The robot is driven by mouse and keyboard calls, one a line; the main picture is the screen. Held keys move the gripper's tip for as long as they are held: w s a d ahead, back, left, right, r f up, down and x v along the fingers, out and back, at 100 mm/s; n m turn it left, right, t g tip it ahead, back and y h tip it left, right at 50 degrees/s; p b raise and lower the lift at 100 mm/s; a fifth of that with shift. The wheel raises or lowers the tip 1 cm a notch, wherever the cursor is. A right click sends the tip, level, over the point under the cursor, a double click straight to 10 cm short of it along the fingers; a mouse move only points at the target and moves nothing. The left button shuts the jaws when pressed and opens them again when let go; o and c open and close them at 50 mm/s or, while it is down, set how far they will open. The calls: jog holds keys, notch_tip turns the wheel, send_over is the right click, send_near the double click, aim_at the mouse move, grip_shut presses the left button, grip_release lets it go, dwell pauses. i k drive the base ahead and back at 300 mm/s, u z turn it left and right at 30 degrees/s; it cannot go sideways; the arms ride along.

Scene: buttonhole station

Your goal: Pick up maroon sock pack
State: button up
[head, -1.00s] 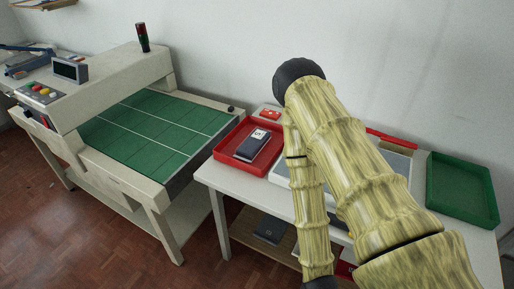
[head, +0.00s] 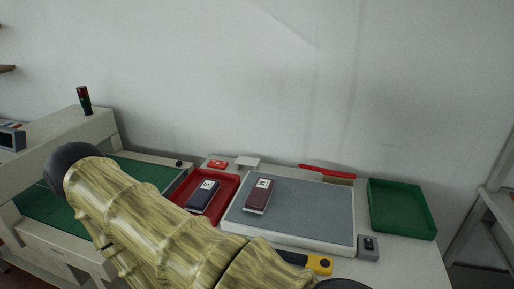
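The maroon sock pack (head: 258,196), with a white label at its top end, lies on the grey mat of a raised white-edged board (head: 310,211) on the table. My arm crosses the lower left of the head view. Its gripper is not visible, so I cannot see its fingers. The pack itself is unobstructed, and my arm shows to the left of and below it.
A red tray (head: 229,190) left of the board holds a dark navy pack (head: 204,196). A green tray (head: 402,209) stands at the right. A small grey box (head: 368,248) and a yellow-and-black tool (head: 320,264) sit near the front edge. A machine (head: 60,130) stands left.

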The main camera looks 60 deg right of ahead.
aim_at(256, 201)
jog(key=k, duration=0.3)
jog(key=z, duration=0.75)
